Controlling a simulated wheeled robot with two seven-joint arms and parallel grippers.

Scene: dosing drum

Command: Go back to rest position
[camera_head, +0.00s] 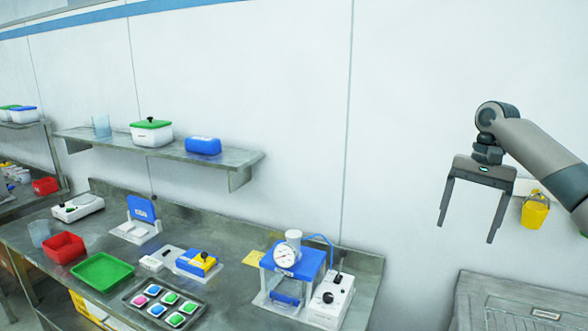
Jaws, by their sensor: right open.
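My right gripper (466,221) hangs in the air at the right of the head view, in front of the white wall. Its two fingers point down and are wide apart, with nothing between them. My right arm comes in from the right edge. My left gripper is not in view. A blue device with a round gauge (287,257) stands on the steel bench (225,257), to the left of and lower than the gripper. A white control box with a black knob (331,298) stands beside it.
A tray of coloured pads (146,288), a green tray (102,271) and a red bin (64,247) are on the bench. A wall shelf (160,149) holds containers. A yellow container (535,210) hangs behind my right arm. A grey metal chest (480,312) is below.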

